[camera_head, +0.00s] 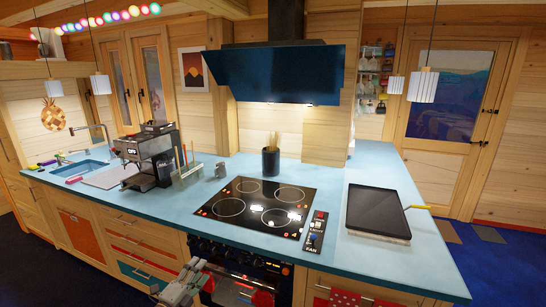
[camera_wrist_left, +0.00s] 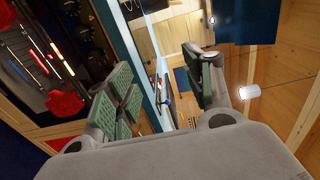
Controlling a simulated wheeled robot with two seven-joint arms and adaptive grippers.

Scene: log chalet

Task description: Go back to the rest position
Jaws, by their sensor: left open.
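My left gripper (camera_head: 182,284) is at the bottom of the head view, in front of the counter and left of the oven (camera_head: 245,270). In the left wrist view, the two green-padded fingers of my left gripper (camera_wrist_left: 160,85) stand wide apart. Nothing is between the pads. My right gripper is in neither view.
The blue counter (camera_head: 325,215) bears a cooktop (camera_head: 258,206), a coffee machine (camera_head: 148,155) and a black-topped tray-like object (camera_head: 380,210). The oven front and a red cloth-like thing (camera_wrist_left: 65,105) lie left of the fingers in the wrist view. Blue floor (camera_head: 500,270) is open at right.

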